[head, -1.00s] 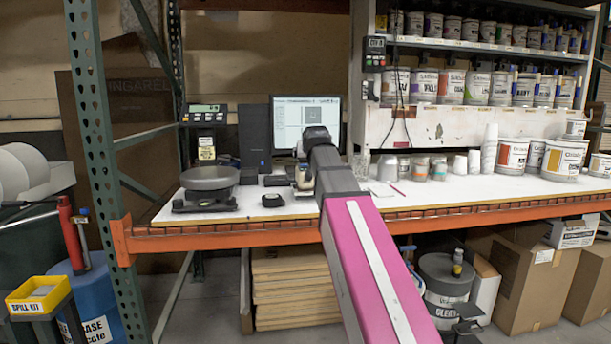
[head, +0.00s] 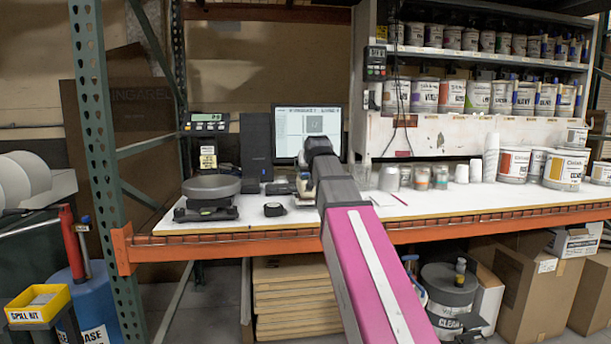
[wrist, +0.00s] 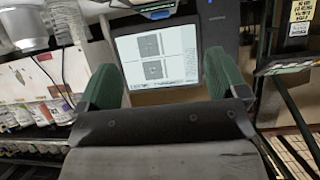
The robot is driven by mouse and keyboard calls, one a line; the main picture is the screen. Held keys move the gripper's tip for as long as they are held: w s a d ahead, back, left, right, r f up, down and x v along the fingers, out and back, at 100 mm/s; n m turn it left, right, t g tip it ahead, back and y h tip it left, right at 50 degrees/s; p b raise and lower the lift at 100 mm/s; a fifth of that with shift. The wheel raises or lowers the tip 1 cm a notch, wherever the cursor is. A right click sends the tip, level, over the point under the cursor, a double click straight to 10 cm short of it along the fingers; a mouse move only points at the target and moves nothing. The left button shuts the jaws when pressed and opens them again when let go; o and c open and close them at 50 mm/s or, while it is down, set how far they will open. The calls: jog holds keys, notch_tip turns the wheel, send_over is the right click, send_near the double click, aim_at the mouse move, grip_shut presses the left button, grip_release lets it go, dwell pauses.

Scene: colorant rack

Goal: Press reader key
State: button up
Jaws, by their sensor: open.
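My gripper (wrist: 165,82) is open and empty, with its two green fingers apart. In the wrist view the lit monitor (wrist: 158,58) shows between and beyond them. In the head view my arm reaches over the bench, and its end hides the fingers. A small pale and dark device (head: 304,186), perhaps the reader, stands in front of the monitor (head: 307,128), partly hidden by my arm. I cannot make out a key on it. I cannot tell how far the fingertips are from it.
A scale (head: 207,192) and a small black puck-like object (head: 273,210) are on the bench (head: 400,208) to the left. A black tower (head: 256,148) stands beside the monitor. Cups (head: 389,178) and paint cans (head: 513,164) stand to the right, under a loaded shelf.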

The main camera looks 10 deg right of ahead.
grip_shut()
dwell(1.6)
